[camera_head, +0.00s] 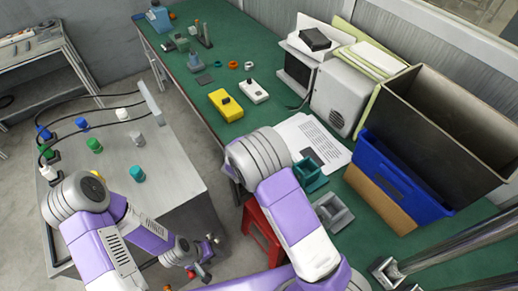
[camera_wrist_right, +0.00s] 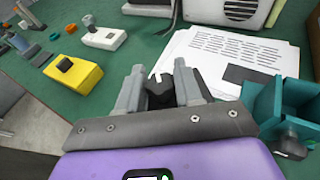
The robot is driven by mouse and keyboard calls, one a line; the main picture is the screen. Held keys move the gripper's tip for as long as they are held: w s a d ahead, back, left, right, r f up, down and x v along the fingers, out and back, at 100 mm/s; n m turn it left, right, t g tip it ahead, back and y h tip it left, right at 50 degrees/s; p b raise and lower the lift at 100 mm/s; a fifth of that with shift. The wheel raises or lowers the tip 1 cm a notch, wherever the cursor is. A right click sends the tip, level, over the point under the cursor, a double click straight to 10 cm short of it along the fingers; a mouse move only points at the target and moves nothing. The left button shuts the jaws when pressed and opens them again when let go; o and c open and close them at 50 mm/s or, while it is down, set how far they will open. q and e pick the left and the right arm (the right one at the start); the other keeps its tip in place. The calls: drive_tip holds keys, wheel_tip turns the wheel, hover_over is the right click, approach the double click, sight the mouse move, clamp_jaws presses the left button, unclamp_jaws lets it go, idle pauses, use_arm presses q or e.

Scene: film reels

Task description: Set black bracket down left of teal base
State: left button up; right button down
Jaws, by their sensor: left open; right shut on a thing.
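My right gripper (camera_wrist_right: 160,92) is shut on a small black part, the black bracket (camera_wrist_right: 160,90), in the right wrist view. Its fingers stand either side of the bracket, with white paper behind. The teal base (camera_wrist_right: 278,103) is at the right edge of that view, right of the held bracket. In the head view the teal base (camera_head: 309,174) sits on the green table beside my right arm. That arm hides the right gripper and the bracket there. My left gripper (camera_head: 208,258) is low in the head view, small, open and away from the teal base.
A grey bracket-like part (camera_head: 332,212) lies near the teal base. Printed paper (camera_head: 312,138) lies behind it. A blue bin (camera_head: 395,180) and a large dark box (camera_head: 445,120) stand at the right. A yellow box (camera_head: 226,104) and a white box (camera_head: 254,91) lie farther back.

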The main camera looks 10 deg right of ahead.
drive_tip(key=w+d+n+y, duration=0.1)
drive_tip(key=w, duration=0.5)
drive_tip(key=shift+t, duration=0.5)
wheel_tip(320, 180, down, 9)
drive_tip(key=shift+b, duration=1.2)
drive_tip(key=shift+s+r, duration=0.1)
drive_tip(key=shift+f, duration=0.2)
drive_tip(key=c, duration=0.8)
unclamp_jaws()
drive_tip(key=shift+o, duration=0.2)
drive_tip(key=shift+r, duration=0.15)
